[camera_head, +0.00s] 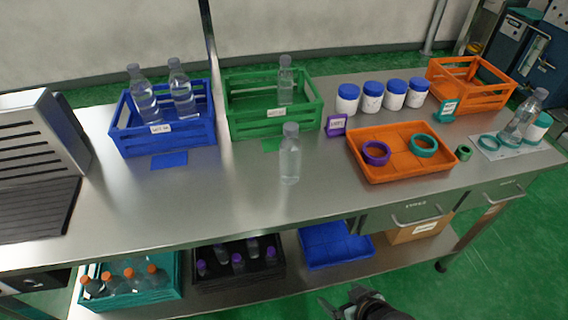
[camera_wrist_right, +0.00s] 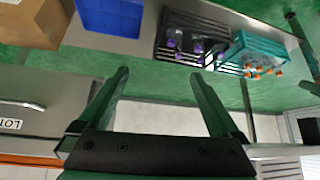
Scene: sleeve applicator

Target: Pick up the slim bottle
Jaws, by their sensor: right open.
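A slim clear bottle (camera_head: 290,154) with a grey cap stands upright on the bare middle of the metal bench, in front of the green crate (camera_head: 240,122). Another clear bottle (camera_head: 285,80) stands in the green crate. Two clear bottles (camera_head: 181,90) stand in the blue crate (camera_head: 163,140). My right gripper (camera_head: 343,304) is low in front of the bench, below the bench top and well apart from the standing bottle. It also shows in the right wrist view (camera_wrist_right: 160,85), with its fingers wide apart and nothing between them. My left gripper is not seen.
An orange tray (camera_head: 408,170) with purple and teal rings lies right of the bottle. White jars with blue lids (camera_head: 372,97) stand behind it. The lower shelf holds a teal crate (camera_head: 133,298), a black crate (camera_head: 238,283) and a blue bin (camera_head: 335,245). Bench space left of the bottle is clear.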

